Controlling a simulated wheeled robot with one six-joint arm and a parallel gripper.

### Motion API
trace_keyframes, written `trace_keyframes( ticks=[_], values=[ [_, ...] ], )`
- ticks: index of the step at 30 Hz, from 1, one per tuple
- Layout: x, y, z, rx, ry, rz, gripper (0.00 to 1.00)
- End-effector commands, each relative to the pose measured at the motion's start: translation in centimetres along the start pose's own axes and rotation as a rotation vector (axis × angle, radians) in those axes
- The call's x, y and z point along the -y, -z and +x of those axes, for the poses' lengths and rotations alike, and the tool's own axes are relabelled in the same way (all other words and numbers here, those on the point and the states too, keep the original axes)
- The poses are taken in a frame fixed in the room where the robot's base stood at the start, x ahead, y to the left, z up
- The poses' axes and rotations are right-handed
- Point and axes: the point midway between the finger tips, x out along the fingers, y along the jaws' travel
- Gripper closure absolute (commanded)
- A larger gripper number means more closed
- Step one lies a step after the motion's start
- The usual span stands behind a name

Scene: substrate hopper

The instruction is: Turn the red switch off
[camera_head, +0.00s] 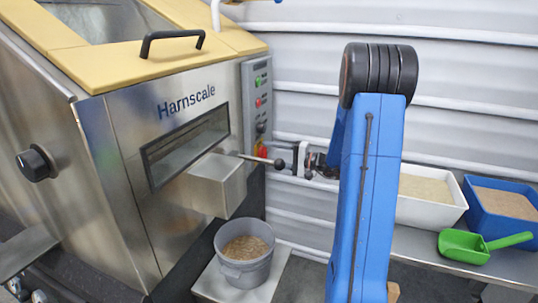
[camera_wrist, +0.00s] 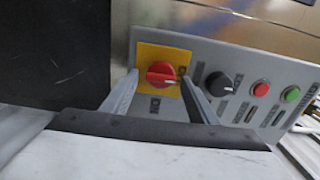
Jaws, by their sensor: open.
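The red switch (camera_wrist: 161,74) is a rotary knob on a yellow plate (camera_wrist: 146,55) on the grey control panel. Its white mark points to the right in the wrist view. My gripper (camera_wrist: 158,88) is open, with one finger on each side of the knob and nothing held. I cannot tell whether the fingers touch the knob. In the head view the red switch (camera_head: 262,152) shows small at the panel's lower end, and my gripper (camera_head: 299,160) is just right of it, partly hidden by my blue arm.
A black knob (camera_wrist: 222,84), a red button (camera_wrist: 260,89) and a green button (camera_wrist: 291,95) sit beside the switch. A ball-ended lever (camera_head: 258,160) sticks out near the gripper. A grey bucket (camera_head: 243,268) stands below the outlet. White (camera_head: 430,212) and blue bins stand right.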

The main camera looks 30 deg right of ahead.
Motion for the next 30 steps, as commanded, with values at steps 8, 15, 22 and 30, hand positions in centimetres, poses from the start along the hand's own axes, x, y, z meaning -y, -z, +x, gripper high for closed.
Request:
trace_keyframes(
  ticks=[8,15,22,30],
  values=[
    [0.0,0.1,-4.5,-0.004,0.0,0.0,0.46],
    [0.0,0.1,-8.8,-0.004,-0.001,0.001,0.46],
    [0.0,0.1,-12.8,-0.003,0.0,0.001,0.46],
    [-0.1,0.0,-16.0,-0.001,-0.001,0.001,0.46]
  ],
)
